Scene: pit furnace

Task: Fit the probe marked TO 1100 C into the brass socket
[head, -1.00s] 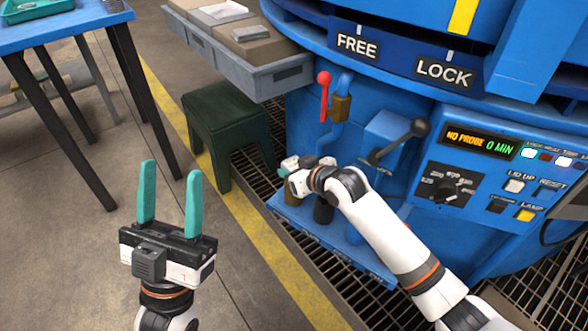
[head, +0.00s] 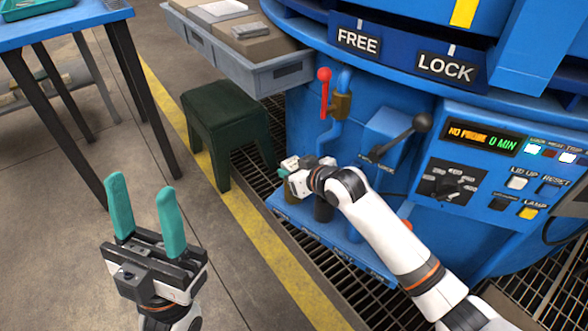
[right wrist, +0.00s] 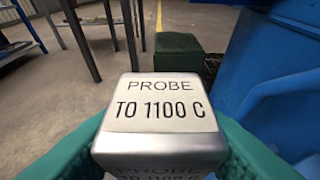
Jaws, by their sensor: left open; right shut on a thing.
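The probe marked TO 1100 C shows in the right wrist view as a silver block (right wrist: 160,104) with its label face up, between two teal fingers. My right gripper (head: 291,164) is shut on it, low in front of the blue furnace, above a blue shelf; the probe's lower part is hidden. My left gripper (head: 145,205) is open and empty above the floor at the lower left, fingers pointing up. A brass fitting (head: 341,106) sits on the blue pipe by a red lever; I cannot tell if it is the socket.
The furnace panel display (head: 481,139) reads NO PROBE 0 MIN. A black-knobbed lever (head: 400,137) stands behind my right arm. A dark green stool (head: 228,115), a grey bin (head: 245,68) and a blue table (head: 60,32) stand behind. The floor around my left gripper is clear.

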